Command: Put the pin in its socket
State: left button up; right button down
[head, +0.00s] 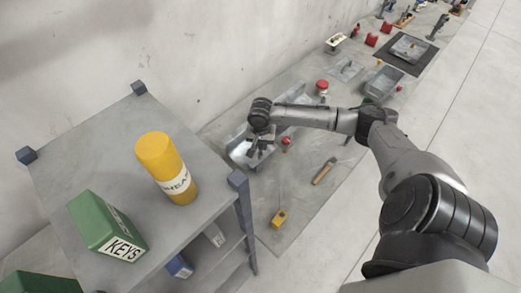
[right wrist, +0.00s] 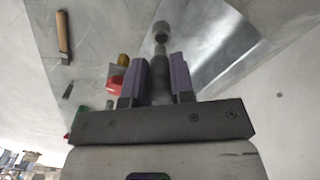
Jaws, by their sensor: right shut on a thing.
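My right gripper (head: 260,143) reaches down over the grey work surface beside the wall. In the right wrist view its two purple-grey fingers (right wrist: 159,78) are shut on a dark grey upright part, which looks like the pin (right wrist: 159,88). A thinner light shaft shows beyond the fingertips. A short grey cylinder (right wrist: 162,32) with a dark centre shows just past the shaft; it may be the socket, and I cannot tell whether they touch. In the head view the gripper hides the pin. My left gripper is out of view.
A grey bin (head: 238,147) stands by the gripper. A red-topped part (head: 286,141), a wooden-handled tool (head: 324,171) and a yellow block (head: 280,219) are nearby. A grey shelf (head: 95,165) with a yellow cylinder (head: 166,168) and green KEYS box (head: 107,226) stands left.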

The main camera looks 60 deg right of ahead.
aim_at(261, 151)
jog(key=shift+w+f, duration=0.1)
jog(key=shift+f, duration=1.95)
jog(key=c, duration=1)
grip_release()
jog(key=shift+f, duration=0.15)
notch_tip(261, 151, up, 11)
jog(key=shift+r, duration=0.65)
